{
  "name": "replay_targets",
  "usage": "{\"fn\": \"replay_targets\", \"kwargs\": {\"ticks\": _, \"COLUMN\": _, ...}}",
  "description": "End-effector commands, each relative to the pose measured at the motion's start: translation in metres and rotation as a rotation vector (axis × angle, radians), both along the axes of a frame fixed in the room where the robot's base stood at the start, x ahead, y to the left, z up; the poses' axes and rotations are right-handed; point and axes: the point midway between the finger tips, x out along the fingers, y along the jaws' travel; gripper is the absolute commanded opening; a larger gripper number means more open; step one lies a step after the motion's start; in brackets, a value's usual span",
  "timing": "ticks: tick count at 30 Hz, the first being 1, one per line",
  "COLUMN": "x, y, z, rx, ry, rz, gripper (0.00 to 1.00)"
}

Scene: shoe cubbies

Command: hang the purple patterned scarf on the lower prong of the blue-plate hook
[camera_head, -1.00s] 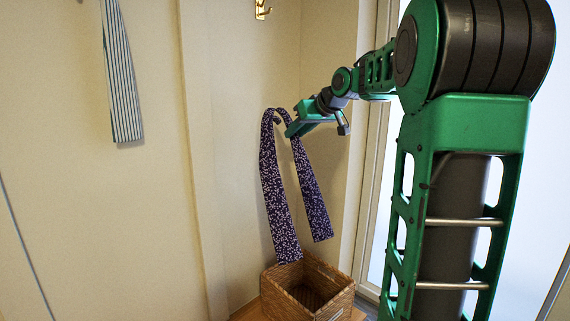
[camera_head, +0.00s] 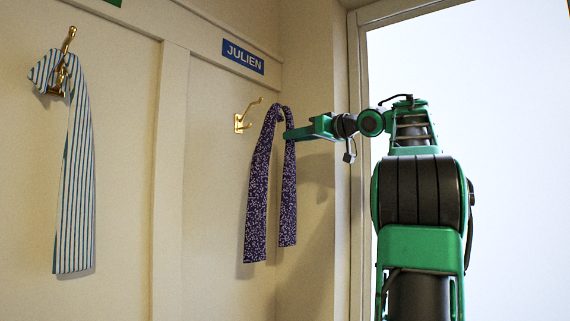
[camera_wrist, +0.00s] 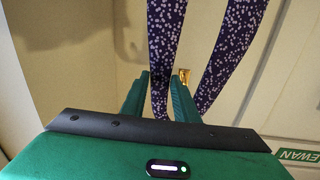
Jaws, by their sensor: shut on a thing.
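The purple patterned scarf (camera_head: 259,190) hangs folded over my gripper (camera_head: 288,134), its two tails dangling freely. In the wrist view the scarf (camera_wrist: 232,50) runs between and past the fingers of my gripper (camera_wrist: 160,85), which is shut on it. The brass hook (camera_head: 243,120) under the blue JULIEN plate (camera_head: 243,56) has a long upper prong and a short lower prong. The scarf's fold is just right of this hook, at about prong height in the picture; I see no contact. In the wrist view a bit of brass (camera_wrist: 184,75) shows beyond the fingertips, mostly hidden.
A blue-and-white striped scarf (camera_head: 75,190) hangs on another brass hook (camera_head: 68,40) at the left. A vertical wall strip (camera_head: 168,180) separates the two bays. A green EWAN plate (camera_wrist: 298,155) shows in the wrist view. A bright framed opening (camera_head: 470,100) is at the right.

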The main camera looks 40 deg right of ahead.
Motion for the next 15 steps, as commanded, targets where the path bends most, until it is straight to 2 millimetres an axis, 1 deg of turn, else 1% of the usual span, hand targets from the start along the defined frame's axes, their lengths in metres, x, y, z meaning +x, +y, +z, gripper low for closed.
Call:
{"fn": "replay_targets", "kwargs": {"ticks": 3, "x": -0.0037, "y": 0.0009, "z": 0.0050, "rx": 0.001, "ry": -0.009, "rz": 0.003, "gripper": 0.01}}
{"fn": "replay_targets", "kwargs": {"ticks": 11, "x": -0.0033, "y": 0.0011, "z": 0.0048, "rx": 0.001, "ry": -0.008, "rz": 0.004, "gripper": 0.01}}
{"fn": "replay_targets", "kwargs": {"ticks": 15, "x": -0.0036, "y": -0.0004, "z": 0.0041, "rx": -0.028, "ry": -0.006, "rz": 0.016, "gripper": 0.01}}
